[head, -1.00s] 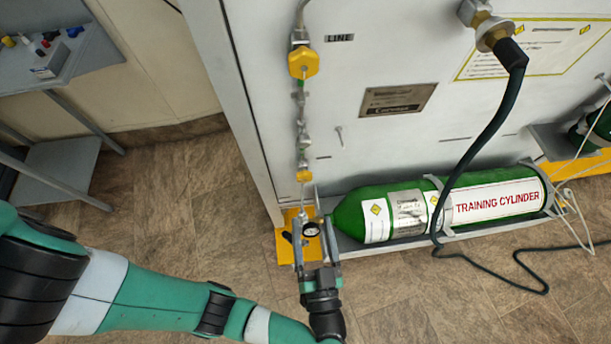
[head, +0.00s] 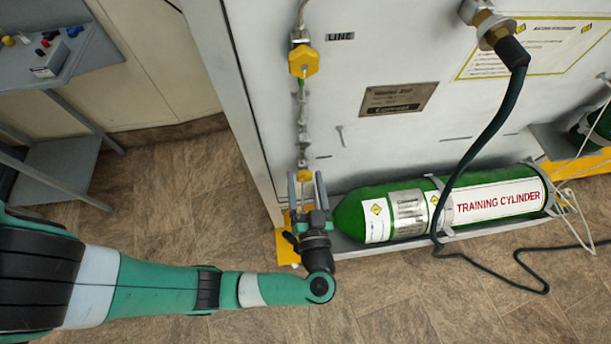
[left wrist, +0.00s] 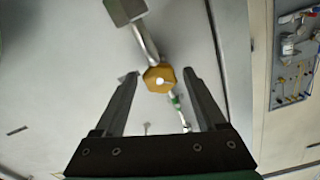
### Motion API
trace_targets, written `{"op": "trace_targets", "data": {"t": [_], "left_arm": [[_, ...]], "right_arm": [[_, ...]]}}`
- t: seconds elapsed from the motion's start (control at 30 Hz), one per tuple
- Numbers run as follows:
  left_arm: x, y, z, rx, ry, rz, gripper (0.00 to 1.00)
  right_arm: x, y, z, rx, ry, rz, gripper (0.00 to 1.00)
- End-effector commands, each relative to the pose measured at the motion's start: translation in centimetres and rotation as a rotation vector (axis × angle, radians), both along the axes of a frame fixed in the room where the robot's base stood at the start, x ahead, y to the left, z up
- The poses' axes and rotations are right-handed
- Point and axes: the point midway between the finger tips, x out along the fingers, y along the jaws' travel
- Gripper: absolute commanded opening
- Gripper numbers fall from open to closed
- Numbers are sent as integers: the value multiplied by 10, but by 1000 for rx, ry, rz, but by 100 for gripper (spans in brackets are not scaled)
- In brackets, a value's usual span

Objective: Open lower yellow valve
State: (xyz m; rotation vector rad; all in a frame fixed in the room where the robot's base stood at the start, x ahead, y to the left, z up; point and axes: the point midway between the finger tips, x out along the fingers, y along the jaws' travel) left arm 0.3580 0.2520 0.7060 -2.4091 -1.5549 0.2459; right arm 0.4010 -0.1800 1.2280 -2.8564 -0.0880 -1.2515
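The lower yellow valve (head: 303,176) sits low on the vertical line of fittings on the white panel. My left gripper (head: 306,174) is open, with one finger on each side of that valve. In the left wrist view, a yellow hexagonal knob (left wrist: 159,78) shows between and just beyond the open fingers of my left gripper (left wrist: 160,76). No contact with it is visible. The upper yellow valve (head: 303,62) is higher on the same line, clear of the gripper. My right gripper is not in view.
A green training cylinder (head: 495,202) lies in a rack just right of my left gripper. A dark hose (head: 478,137) hangs in front of the panel and crosses the cylinder. A grey bench (head: 82,58) stands at the far left. The floor between is clear.

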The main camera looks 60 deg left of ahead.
Motion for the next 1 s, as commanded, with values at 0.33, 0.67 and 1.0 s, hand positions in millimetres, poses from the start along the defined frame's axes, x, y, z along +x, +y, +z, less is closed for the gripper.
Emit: {"op": "trace_targets", "data": {"t": [0.33,0.67,1.0], "left_arm": [[0,0,0,0,-1,0,8],[0,0,1,-8,-18,0,0],[0,0,3,-80,-176,2,0]], "right_arm": [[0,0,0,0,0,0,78],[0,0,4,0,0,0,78],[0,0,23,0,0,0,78]]}}
